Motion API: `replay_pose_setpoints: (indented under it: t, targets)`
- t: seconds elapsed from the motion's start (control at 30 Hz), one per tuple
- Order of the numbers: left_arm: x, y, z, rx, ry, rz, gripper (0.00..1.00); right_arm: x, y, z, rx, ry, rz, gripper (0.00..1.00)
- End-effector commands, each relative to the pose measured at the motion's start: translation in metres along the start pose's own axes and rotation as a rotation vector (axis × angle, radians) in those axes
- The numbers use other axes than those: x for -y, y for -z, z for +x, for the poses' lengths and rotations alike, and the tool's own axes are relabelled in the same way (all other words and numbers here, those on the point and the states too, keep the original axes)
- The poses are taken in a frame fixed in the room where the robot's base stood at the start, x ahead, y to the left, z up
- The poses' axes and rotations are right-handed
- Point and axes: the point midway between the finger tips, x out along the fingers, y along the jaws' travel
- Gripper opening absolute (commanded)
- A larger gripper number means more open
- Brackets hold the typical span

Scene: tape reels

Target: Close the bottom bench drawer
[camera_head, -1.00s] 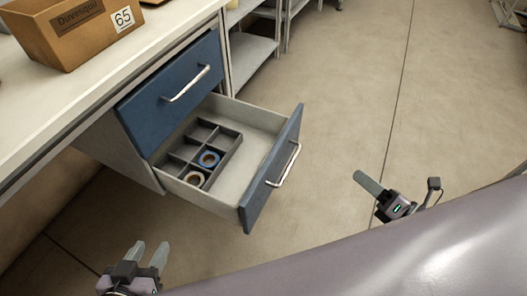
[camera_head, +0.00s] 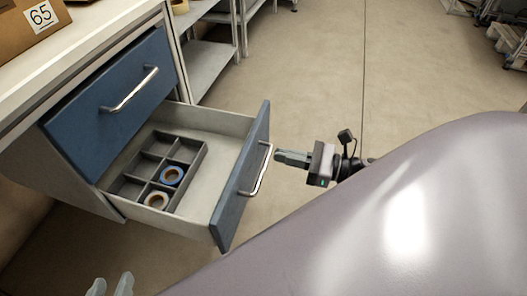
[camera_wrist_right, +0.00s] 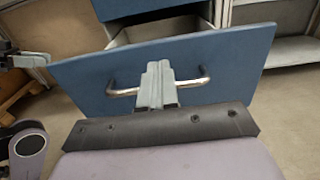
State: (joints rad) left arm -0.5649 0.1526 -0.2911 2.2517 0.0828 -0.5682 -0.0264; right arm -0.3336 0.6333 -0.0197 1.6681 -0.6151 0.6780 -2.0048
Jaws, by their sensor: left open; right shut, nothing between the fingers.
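The bottom bench drawer (camera_head: 240,185) is blue-fronted and pulled open, with a silver bar handle (camera_head: 262,170) on its front. Its front also fills the middle of the right wrist view (camera_wrist_right: 220,60). My left gripper (camera_head: 110,285) is open at the bottom edge, mostly cut off.
The closed upper drawer (camera_head: 110,100) sits above, under the bench top (camera_head: 90,40) with a cardboard box (camera_head: 25,25) marked 65. Grey shelving (camera_head: 210,65) stands behind.

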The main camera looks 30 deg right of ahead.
Motion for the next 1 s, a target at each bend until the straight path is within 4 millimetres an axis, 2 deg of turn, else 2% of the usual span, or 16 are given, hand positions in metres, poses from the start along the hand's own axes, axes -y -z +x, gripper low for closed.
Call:
replay_pose_setpoints:
  t: [0.03,0.2,0.4,1.0]
  targets:
    - [-0.001,-0.001,0.001,-0.002,-0.003,-0.004,0.45,0.0,0.0,0.01,0.003,-0.002,-0.002,0.0]
    - [-0.002,-0.001,0.003,-0.006,-0.011,-0.013,0.45,0.0,0.0,0.035,0.002,-0.002,-0.002,0.0]
    - [-0.003,-0.001,0.004,-0.009,-0.018,-0.022,0.45,0.0,0.0,0.051,0.0,0.001,0.0,0.0]
    - [-0.005,-0.001,0.005,-0.01,-0.024,-0.026,0.45,0.0,0.0,0.06,0.001,0.0,0.001,0.0]
